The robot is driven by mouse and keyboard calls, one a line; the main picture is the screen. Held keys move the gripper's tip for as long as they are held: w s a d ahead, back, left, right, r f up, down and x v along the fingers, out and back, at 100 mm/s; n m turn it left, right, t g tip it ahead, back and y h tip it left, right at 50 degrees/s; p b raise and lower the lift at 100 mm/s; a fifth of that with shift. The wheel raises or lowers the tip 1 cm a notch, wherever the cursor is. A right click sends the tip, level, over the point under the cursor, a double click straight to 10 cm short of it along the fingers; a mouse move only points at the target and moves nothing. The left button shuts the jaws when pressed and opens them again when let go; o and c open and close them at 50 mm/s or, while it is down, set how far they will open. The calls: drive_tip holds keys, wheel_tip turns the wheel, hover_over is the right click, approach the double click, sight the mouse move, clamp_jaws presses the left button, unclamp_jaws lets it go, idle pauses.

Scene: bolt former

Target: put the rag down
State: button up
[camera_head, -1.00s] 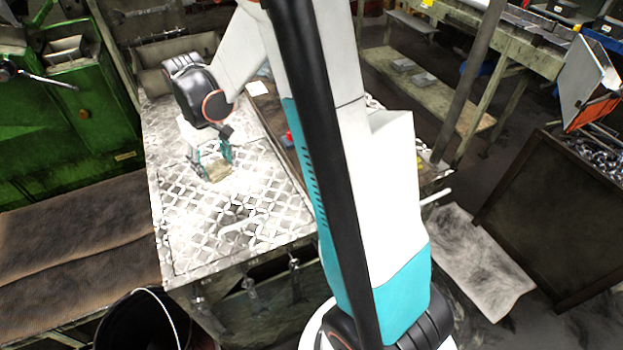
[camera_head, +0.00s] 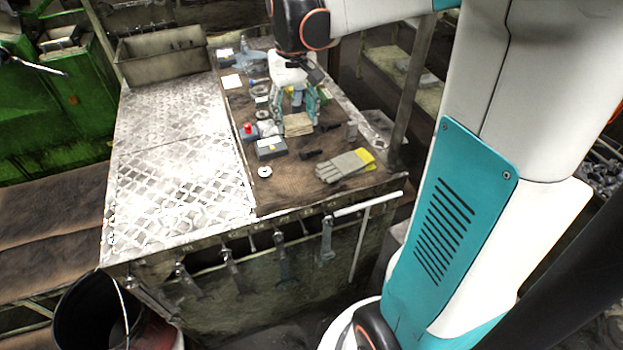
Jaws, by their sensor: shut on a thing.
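A tan folded rag (camera_head: 298,125) is between the fingertips of my gripper (camera_head: 297,108), at the brown mat on the workbench. My gripper points down, with its teal fingers on either side of the rag, and is shut on it. I cannot tell whether the rag touches the mat or hangs just above it. The brown mat (camera_head: 290,190) covers the right part of the bench top.
Grey and yellow gloves (camera_head: 345,166) lie at the mat's front right. The metal plate (camera_head: 180,170) is bare. A black bucket (camera_head: 95,310) stands below.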

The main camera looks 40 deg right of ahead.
sight(298, 182)
wheel_tip(298, 182, down, 20)
drive_tip(key=b, duration=0.5)
drive_tip(key=shift+r, duration=0.2)
drive_tip(key=shift+f, duration=0.1)
drive_tip(key=o, duration=0.9)
drive_tip(key=shift+f, duration=0.1)
drive_tip(key=shift+o, duration=0.7)
drive_tip(key=shift+r, duration=0.2)
wheel_tip(298, 182, up, 12)
drive_tip(key=p, duration=0.3)
drive_tip(key=shift+a+r, duration=0.1)
